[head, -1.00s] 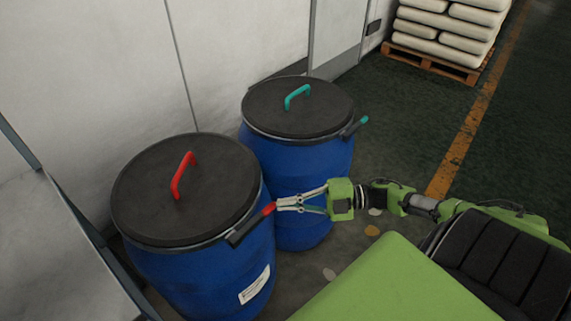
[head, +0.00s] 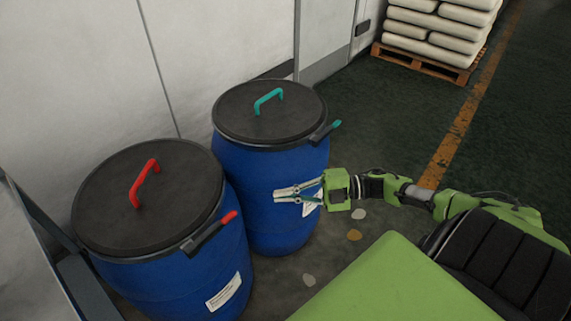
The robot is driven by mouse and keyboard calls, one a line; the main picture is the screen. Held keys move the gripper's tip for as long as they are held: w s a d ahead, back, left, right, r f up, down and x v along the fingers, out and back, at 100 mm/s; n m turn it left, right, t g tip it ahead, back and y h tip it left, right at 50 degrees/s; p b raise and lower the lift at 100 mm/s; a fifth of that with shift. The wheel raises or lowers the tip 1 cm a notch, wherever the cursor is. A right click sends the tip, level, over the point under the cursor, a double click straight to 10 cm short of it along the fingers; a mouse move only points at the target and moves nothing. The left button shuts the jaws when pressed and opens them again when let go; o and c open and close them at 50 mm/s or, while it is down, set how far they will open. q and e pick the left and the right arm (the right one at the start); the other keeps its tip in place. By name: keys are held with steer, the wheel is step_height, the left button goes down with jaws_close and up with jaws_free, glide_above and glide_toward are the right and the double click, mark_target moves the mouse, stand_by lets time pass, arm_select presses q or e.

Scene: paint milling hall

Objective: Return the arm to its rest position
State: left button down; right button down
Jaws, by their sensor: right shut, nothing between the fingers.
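My right gripper (head: 284,193) is in front of the far blue drum (head: 263,170), pointing left, with its fingers close together and nothing between them. I cannot tell whether the fingertips touch the drum wall. It is clear of the red-tipped lever (head: 212,232) on the near blue drum (head: 175,277). My right arm (head: 400,190) reaches in from the right side. My left gripper is not in view.
Both drums have black lids, one with a red handle (head: 144,183), one with a teal handle (head: 268,101). The far drum has a teal-tipped lever (head: 325,132). A pallet (head: 424,62) of white sacks stands at the back. The floor behind my arm is clear.

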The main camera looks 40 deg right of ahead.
steer(key=d+f+m+t+h, duration=0.45)
steer(key=f+m+h, duration=0.35)
steer(key=f, duration=0.7)
steer(key=s+d+f+m+g+h, duration=0.15)
steer(key=s+f+m, duration=0.25)
steer(key=f, duration=0.5)
steer(key=s+f+m+g+h, duration=0.2)
steer(key=s+f+m+h, duration=0.15)
steer(key=f, duration=0.45)
steer(key=s+a+f+m+g+h, duration=0.1)
steer(key=s+a+f+m+g, duration=0.35)
steer(key=s+f, duration=0.85)
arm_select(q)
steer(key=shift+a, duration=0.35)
arm_select(e)
steer(key=s+a+f+g, duration=0.2)
steer(key=s+a, duration=0.3)
steer(key=s, duration=0.4)
steer(key=s+a+f+m+g, duration=0.1)
steer(key=s+a+f+g, duration=0.2)
steer(key=s+a, duration=0.3)
steer(key=s, duration=0.3)
steer(key=shift+a+f, duration=0.15)
steer(key=shift+a, duration=0.15)
